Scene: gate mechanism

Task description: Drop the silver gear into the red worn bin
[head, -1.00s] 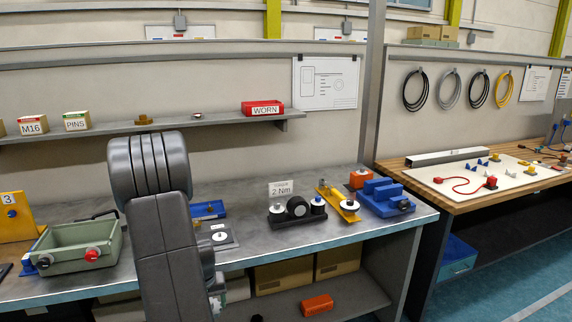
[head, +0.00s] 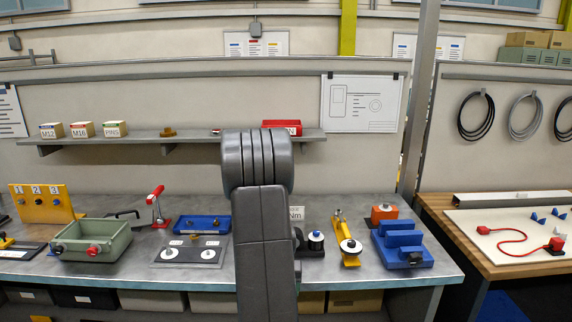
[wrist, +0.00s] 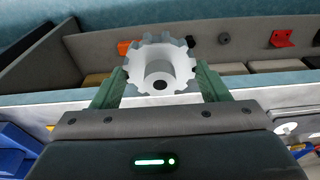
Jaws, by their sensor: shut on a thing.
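The silver gear (wrist: 160,60) is between the green fingers of my gripper (wrist: 158,82) in the wrist view. It has blunt teeth and a round hub with a dark hole. My gripper is shut on it. In the head view my arm hides the gripper and gear. The red worn bin (head: 282,126) stands on the wall shelf toward its right end. My arm covers part of its front and label. The bin does not show in the wrist view.
The wall shelf (head: 190,143) also holds small labelled boxes (head: 82,129) and a brown part (head: 167,133). On the bench below are a green tray (head: 93,243), a blue tray (head: 203,225) and a blue block fixture (head: 402,243). Open air lies above the shelf.

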